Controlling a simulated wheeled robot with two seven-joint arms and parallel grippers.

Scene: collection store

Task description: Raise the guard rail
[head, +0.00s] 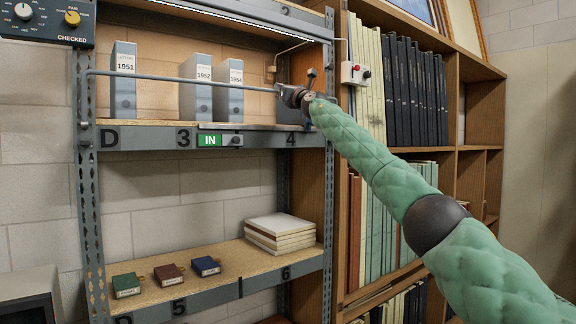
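The guard rail (180,79) is a thin grey metal bar. It runs across the front of the upper shelf, in front of the box files, from the left post to near the right post. My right gripper (280,91) is at the rail's right end, with its fingertips at or against the bar. The view is too small to tell whether its fingers are closed around it. My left gripper is not in view.
Grey box files (198,88) stand behind the rail on the upper shelf (150,136). A green IN tag (209,140) is on that shelf's edge. Small books and stacked white books (280,232) lie below. A wooden bookcase (478,130) stands close on the right.

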